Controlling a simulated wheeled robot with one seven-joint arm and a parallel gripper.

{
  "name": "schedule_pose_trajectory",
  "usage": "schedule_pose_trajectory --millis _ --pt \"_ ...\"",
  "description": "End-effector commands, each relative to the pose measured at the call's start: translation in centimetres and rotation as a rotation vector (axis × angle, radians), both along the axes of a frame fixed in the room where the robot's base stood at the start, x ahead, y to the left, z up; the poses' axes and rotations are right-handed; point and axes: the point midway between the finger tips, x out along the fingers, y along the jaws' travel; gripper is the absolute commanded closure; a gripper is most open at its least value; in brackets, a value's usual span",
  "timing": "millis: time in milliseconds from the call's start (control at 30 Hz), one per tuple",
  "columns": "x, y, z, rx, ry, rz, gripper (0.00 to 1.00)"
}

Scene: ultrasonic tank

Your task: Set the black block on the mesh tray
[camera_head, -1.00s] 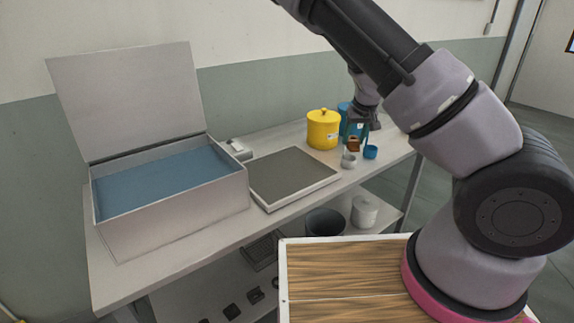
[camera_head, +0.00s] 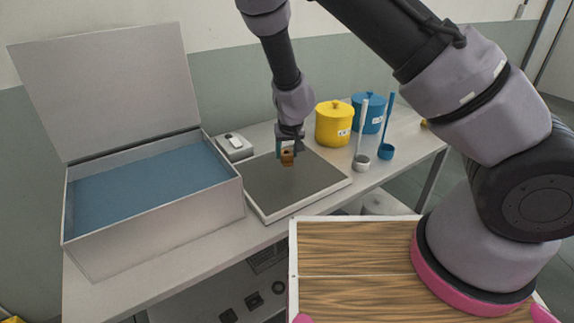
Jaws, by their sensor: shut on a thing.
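My gripper (camera_head: 287,149) is shut on a small orange-brown block (camera_head: 288,159) with a dark spot on its face. It holds the block over the flat grey tray with a pale frame (camera_head: 318,202); I cannot tell the exact gap. Several small dark blocks sit on the lower shelf, among them one dark block (camera_head: 254,301), well below my gripper. A dark mesh basket (camera_head: 266,260) is also down there, partly hidden by the table top. I cannot tell if the grey tray's surface is mesh.
An open metal tank with blue liquid (camera_head: 150,185) stands left of the tray, its lid raised. A small white device (camera_head: 235,146) sits behind. Yellow (camera_head: 333,127) and blue (camera_head: 369,112) lidded pots and two long-handled cups, white (camera_head: 361,162) and blue (camera_head: 386,152), stand to the right.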

Motion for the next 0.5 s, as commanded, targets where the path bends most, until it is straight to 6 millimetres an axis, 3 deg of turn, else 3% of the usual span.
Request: schedule_pose_trajectory --millis 400,500 --pt "0.1 -0.1 -4.6 -0.001 0.0 -0.001 1.0" --pt "0.1 0.0 -4.9 0.002 -0.002 -0.001 1.0"
